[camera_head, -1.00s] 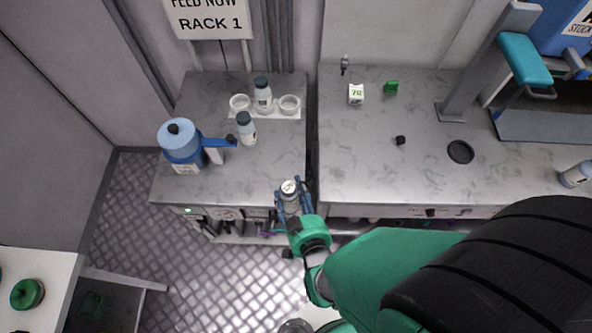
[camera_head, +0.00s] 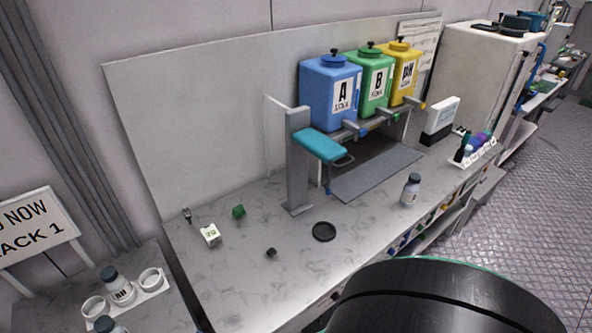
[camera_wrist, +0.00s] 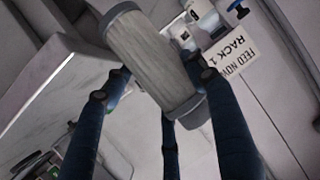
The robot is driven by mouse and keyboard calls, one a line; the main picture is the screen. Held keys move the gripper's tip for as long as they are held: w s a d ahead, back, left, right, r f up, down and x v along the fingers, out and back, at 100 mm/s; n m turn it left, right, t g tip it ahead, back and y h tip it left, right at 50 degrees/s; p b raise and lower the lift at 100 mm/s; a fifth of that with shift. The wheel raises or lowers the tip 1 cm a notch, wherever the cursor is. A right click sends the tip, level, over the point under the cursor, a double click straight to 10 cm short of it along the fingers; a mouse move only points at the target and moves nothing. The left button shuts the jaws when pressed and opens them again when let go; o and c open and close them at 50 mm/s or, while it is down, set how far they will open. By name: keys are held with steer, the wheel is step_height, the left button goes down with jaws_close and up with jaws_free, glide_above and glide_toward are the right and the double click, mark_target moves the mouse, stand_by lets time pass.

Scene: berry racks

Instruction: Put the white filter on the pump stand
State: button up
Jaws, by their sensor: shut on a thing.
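The white filter (camera_wrist: 150,65) is a pleated pale cylinder with grey end caps. In the wrist view it lies tilted between the dark blue fingers of my gripper (camera_wrist: 165,90), which is shut on it. My gripper and the filter are not visible in the head view. A grey upright stand (camera_head: 297,165) with a teal lever (camera_head: 322,145) stands on the marble bench in the head view. I cannot tell for sure whether it is the pump stand.
Blue (camera_head: 328,90), green (camera_head: 375,85) and yellow (camera_head: 402,75) tanks stand behind a grey mat (camera_head: 375,175). A black ring (camera_head: 324,231), a small white box (camera_head: 210,235), a green block (camera_head: 238,211) and a bottle (camera_head: 410,190) sit on the bench.

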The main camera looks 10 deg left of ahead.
steer(key=shift+m+t, duration=0.6)
steer(key=w, duration=0.4)
steer(key=w+r, duration=0.1)
steer(key=w, duration=0.1)
steer(key=shift+w+d+r, duration=0.1)
steer(key=shift+w+d, duration=0.05)
steer(key=shift+d, duration=0.25)
steer(key=w+d+r+m+t+h, duration=0.1)
steer(key=w+d+m+t+h, duration=0.15)
steer(key=w+d, duration=0.7)
steer(key=w+d+r+m+t+h, duration=0.1)
steer(key=w+d+m+h, duration=0.35)
steer(key=w, duration=0.85)
steer(key=w+d+r+m+h, duration=0.1)
steer(key=w+d, duration=0.4)
steer(key=d, duration=0.6)
steer(key=w+d+m+t+h, duration=0.1)
steer(key=w+d, duration=0.3)
steer(key=d, duration=0.7)
steer(key=w+d+r+m+t+h, duration=0.1)
steer(key=w+d, duration=0.4)
steer(key=d, duration=0.6)
steer(key=shift+w+d+r+m+h, duration=0.2)
steer(key=shift+w+r+m+h, duration=0.1)
steer(key=shift+h, duration=0.5)
steer(key=shift+r, duration=0.1)
